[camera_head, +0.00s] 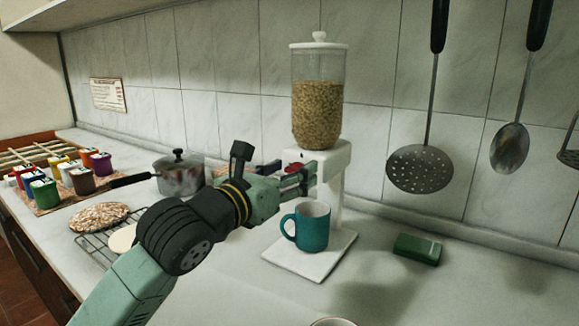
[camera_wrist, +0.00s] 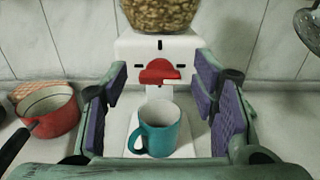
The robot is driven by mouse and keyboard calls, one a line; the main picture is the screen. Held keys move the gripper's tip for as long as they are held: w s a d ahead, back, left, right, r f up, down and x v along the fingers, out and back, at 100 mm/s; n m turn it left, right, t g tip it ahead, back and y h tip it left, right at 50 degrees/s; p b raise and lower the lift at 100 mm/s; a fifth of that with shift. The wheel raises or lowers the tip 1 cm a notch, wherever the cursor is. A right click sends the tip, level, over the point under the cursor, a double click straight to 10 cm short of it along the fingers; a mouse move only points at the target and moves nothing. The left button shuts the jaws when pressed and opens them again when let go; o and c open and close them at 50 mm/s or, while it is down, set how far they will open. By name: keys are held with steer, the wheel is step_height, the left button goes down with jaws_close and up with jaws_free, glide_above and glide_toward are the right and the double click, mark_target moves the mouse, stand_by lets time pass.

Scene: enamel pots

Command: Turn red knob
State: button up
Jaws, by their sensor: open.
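The red knob (camera_wrist: 160,72) is on the front of the white cereal dispenser (camera_wrist: 188,47). In the head view the red knob (camera_head: 294,167) shows only in part, behind my gripper (camera_head: 308,176). My gripper (camera_wrist: 160,92) is open, with its purple-padded fingers to the left and right of the knob and apart from it. A teal mug (camera_head: 311,226) stands upright on the dispenser's base (camera_head: 336,250), below the knob. The clear hopper (camera_head: 318,100) above holds brown cereal.
A lidded pot (camera_head: 180,177) with a black handle stands left of the dispenser. Colourful jars (camera_head: 80,178) and a wire rack (camera_head: 92,243) are farther left. A green box (camera_head: 418,248) lies right. A slotted skimmer (camera_head: 420,168) hangs on the wall. The front right counter looks mostly clear.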

steer(key=shift+w, duration=0.1)
steer(key=shift+c, duration=0.3)
steer(key=c, duration=1.1)
